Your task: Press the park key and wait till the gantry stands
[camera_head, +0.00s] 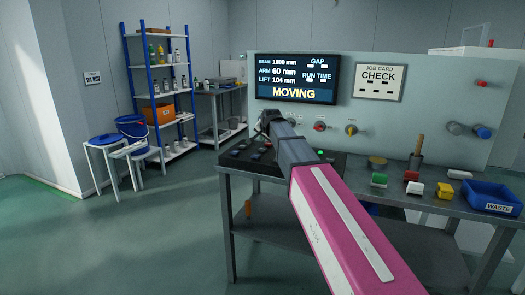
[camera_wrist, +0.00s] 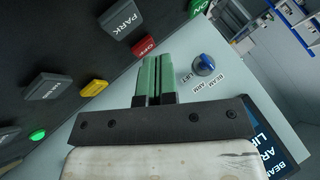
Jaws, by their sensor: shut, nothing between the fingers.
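The display (camera_head: 297,79) on the upright panel reads MOVING, with beam 1800 mm, arm 60 mm and lift 104 mm. The dark key console (camera_head: 245,158) lies on the bench below it, partly hidden by my arm. In the wrist view the dark grey PARK key (camera_wrist: 122,20) is at the top, left of my fingertips. My gripper (camera_wrist: 160,58) has its green fingers shut together with nothing between them. The fingertips appear apart from the PARK key, near the red OFF key (camera_wrist: 145,46). I cannot tell whether the PARK key is down. No gantry is clearly recognisable.
A yellow key (camera_wrist: 95,88), another dark key (camera_wrist: 46,87) and a lit green lamp (camera_wrist: 38,135) are on the console. A blue knob (camera_wrist: 204,65) is right of my fingers. A blue waste bin (camera_head: 492,197) and small coloured blocks occupy the bench's right side.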

